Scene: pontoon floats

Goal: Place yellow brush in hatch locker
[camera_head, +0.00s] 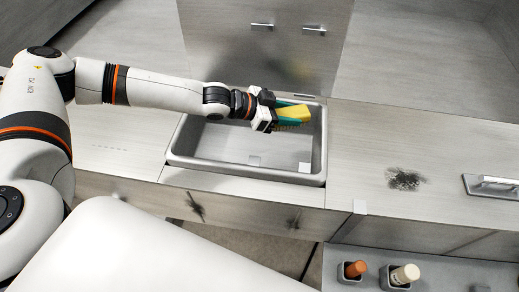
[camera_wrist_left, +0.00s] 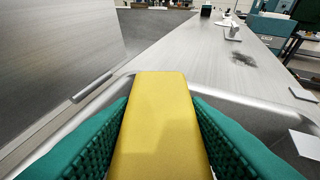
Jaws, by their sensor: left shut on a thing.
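The yellow brush (camera_head: 293,113) is held in the teal fingers of my left gripper (camera_head: 276,112), above the right part of the open hatch locker (camera_head: 178,153). The brush's underside is mostly hidden. My right gripper is not in view.
A raised metal panel (camera_head: 264,60) with two handles stands behind the locker. The counter to the right has a dark smudge (camera_head: 405,179) and a metal handle (camera_head: 490,185). An orange-topped item (camera_head: 355,268) and a cream-topped item (camera_head: 404,274) stand in holders at front right.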

